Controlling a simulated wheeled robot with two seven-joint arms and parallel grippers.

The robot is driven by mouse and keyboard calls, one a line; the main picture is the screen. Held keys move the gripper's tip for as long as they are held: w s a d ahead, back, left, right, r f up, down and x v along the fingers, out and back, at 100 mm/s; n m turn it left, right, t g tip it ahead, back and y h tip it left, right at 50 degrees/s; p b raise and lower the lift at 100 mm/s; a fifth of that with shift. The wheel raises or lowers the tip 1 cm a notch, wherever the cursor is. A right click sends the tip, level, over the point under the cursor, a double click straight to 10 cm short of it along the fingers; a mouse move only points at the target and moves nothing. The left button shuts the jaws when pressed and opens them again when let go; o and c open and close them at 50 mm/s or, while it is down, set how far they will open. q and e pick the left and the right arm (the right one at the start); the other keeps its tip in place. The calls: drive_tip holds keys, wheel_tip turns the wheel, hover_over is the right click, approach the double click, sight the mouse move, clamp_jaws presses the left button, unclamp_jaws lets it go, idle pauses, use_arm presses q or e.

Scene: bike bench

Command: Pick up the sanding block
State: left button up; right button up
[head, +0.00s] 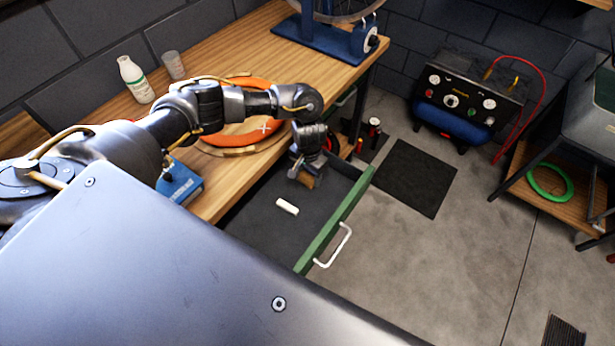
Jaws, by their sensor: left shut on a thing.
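My left gripper (306,171) points down over the far part of an open drawer (265,236). It is shut on a small tan-brown block, which looks like the sanding block (307,182). The fingers cover part of the block. I cannot tell whether the block touches the drawer floor or is just above it. The drawer has a dark floor, a green front and a white handle (335,245). My right gripper is not in view.
A small white cylinder (287,206) lies in the drawer. On the wooden bench (222,62) are an orange disc (252,85), a blue box (180,183), a white bottle (135,80) and a grey cup (172,65). A black mat (413,178) lies on the floor beyond the drawer.

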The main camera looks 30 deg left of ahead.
sight(310, 177)
use_arm(q)
drive_tip(key=shift+r, duration=0.65)
drive_tip(key=r, duration=0.2)
drive_tip(key=shift+d+r+p, duration=0.25)
drive_tip(key=shift+r+p, duration=0.05)
drive_tip(key=shift+r, duration=0.1)
drive_tip(key=s+d+r+p, duration=0.1)
drive_tip(key=s+d+r, duration=0.1)
drive_tip(key=d+r, duration=0.2)
drive_tip(key=s+d+r+p, duration=0.1)
drive_tip(key=s+d+r, duration=0.1)
drive_tip(key=d+r, duration=0.3)
drive_tip(key=d, duration=0.3)
drive_tip(key=shift+s+d, duration=0.35)
drive_tip(key=shift+d, duration=0.05)
